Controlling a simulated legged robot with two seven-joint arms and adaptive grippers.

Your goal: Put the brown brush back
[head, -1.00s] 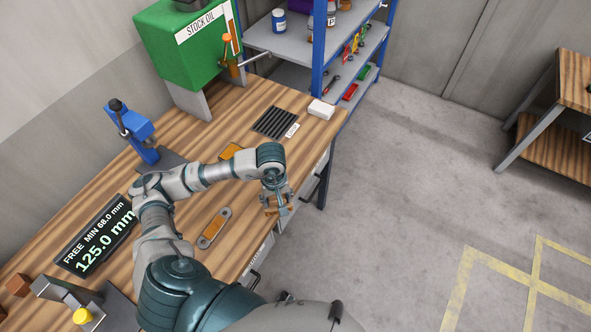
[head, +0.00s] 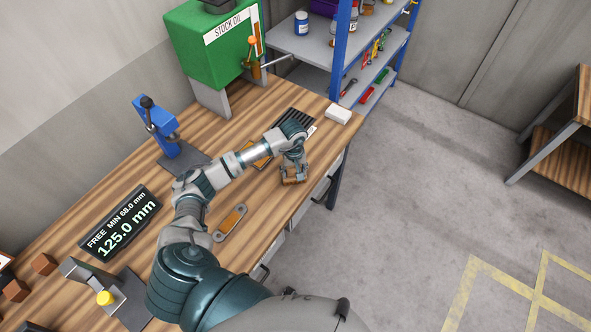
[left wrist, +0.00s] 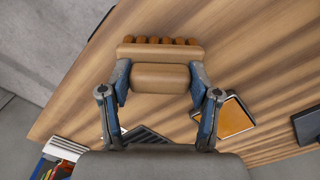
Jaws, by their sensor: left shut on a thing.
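My left gripper (head: 294,176) is shut on the brown brush (head: 293,181) over the right part of the wooden bench, near its front edge. In the left wrist view the brush (left wrist: 160,78) is a tan block with a row of rounded orange-brown tufts along its far side. The fingers of the left gripper (left wrist: 160,84) clasp its two ends. Its height above the bench is hard to tell. A black ribbed mat (head: 296,117) with a white label lies just behind the gripper, partly hidden by my arm. My right gripper is not in view.
A white block (head: 338,114) sits at the bench's right end. An orange pad (head: 257,154) and an orange-inlaid link plate (head: 230,222) lie near my arm. A blue press (head: 160,128), a green stock oil tank (head: 210,55) and a display (head: 120,225) stand behind.

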